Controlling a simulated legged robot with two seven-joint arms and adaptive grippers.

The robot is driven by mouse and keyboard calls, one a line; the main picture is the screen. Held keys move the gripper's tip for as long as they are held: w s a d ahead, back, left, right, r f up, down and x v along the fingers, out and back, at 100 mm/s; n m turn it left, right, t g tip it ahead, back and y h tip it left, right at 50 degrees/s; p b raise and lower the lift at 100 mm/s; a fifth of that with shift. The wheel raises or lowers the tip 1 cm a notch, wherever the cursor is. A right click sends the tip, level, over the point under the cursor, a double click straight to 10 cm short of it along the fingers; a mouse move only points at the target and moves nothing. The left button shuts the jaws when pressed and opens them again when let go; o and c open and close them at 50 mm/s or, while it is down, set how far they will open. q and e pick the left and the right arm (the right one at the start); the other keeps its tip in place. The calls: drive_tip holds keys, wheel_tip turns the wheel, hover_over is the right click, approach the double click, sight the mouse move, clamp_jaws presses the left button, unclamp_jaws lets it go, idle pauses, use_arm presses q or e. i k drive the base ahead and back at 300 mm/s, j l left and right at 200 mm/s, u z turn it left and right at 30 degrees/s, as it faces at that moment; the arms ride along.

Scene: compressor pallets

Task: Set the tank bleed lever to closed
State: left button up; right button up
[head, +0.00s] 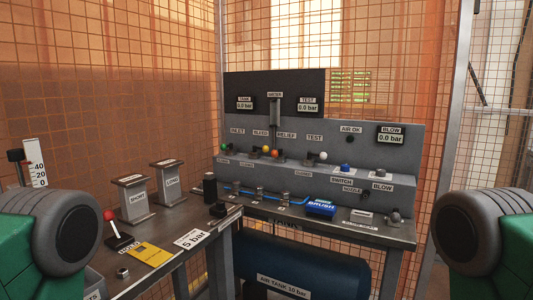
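The bleed lever's yellow knob (265,149) is on the grey valve panel (355,157), below the BLEED label (261,133). The knob lies to the right of its dark pivot, close beside the orange relief knob (275,153). The small labels under the levers are too small to read surely, so I cannot tell the lever's set position from them. The TANK display (245,103) reads 0.0 bar. Neither of my grippers is in view; only green and dark arm parts show at the lower left and right edges, apart from the panel.
A green inlet knob (224,147) and white test knob (323,155) flank the lever. On the bench stand a blue BRUSH box (320,208), SHORT (133,200) and LONG (168,183) blocks, and a red-knobbed lever (110,215). A blue air tank (300,265) is below.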

sight(265, 148)
drive_tip(key=i+l+u, duration=0.1)
drive_tip(key=u, duration=0.3)
drive_tip(key=i+l+u, duration=0.15)
drive_tip(key=u, duration=0.2)
drive_tip(key=i+l+u, duration=0.1)
drive_tip(key=l+u, duration=0.15)
drive_tip(key=u, duration=0.15)
